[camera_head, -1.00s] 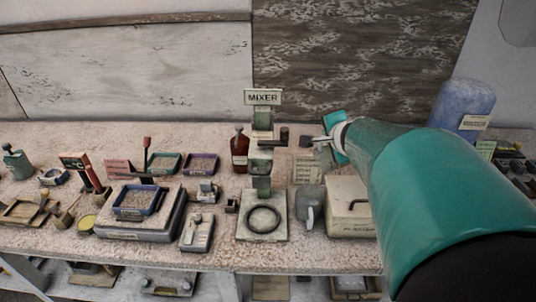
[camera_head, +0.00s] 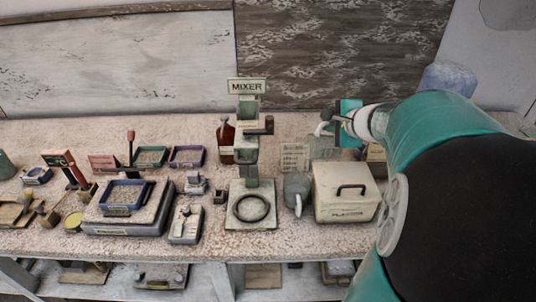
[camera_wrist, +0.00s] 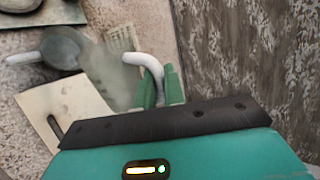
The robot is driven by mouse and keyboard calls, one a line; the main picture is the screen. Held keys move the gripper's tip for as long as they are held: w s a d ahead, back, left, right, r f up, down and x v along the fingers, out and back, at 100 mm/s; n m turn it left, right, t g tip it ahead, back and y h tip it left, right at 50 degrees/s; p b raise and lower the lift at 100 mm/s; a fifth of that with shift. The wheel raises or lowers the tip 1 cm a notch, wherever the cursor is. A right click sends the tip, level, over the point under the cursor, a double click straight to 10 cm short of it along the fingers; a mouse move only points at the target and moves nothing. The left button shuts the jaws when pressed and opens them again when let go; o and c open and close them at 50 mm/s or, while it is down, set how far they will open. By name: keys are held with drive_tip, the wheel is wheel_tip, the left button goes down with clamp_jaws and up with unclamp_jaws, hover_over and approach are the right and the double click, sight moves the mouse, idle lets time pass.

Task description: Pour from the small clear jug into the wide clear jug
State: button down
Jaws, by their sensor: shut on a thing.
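My gripper (camera_head: 346,122) is above the back of the bench, right of the mixer. In the wrist view its green fingers (camera_wrist: 159,88) are shut on the white curved handle (camera_wrist: 148,65) of the small clear jug (camera_wrist: 108,76). That jug's hazy body hangs beside the fingers and shows faintly in the head view (camera_head: 325,149); its contents cannot be made out. The wide clear jug (camera_head: 297,188) stands upright on the bench, left of the cream box.
A paper card (camera_head: 294,156) is behind, and a brown bottle (camera_head: 226,140) is farther left. The wall rises behind the bench.

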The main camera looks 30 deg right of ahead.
drive_tip(key=shift+s+d+f+m+y, duration=0.15)
drive_tip(key=shift+d+m+y, duration=0.2)
drive_tip(key=shift+d, duration=0.2)
drive_tip(key=shift+s+d+r+m+t+y, duration=0.2)
drive_tip(key=shift+d+m+t+y, duration=0.1)
drive_tip(key=shift+d+m+y, duration=0.3)
drive_tip(key=shift+s+d+r+m+t+y, duration=0.15)
drive_tip(key=shift+d+m+t+y, duration=0.15)
drive_tip(key=shift+d+m+y, duration=0.25)
drive_tip(key=m+t+y, duration=0.1)
drive_tip(key=m, duration=0.1)
drive_tip(key=d+m+t+y, duration=0.1)
drive_tip(key=m+t, duration=0.1)
drive_tip(key=d+m+t+y, duration=0.1)
drive_tip(key=m+y, duration=0.1)
drive_tip(key=m, duration=0.1)
drive_tip(key=shift+s, duration=0.2)
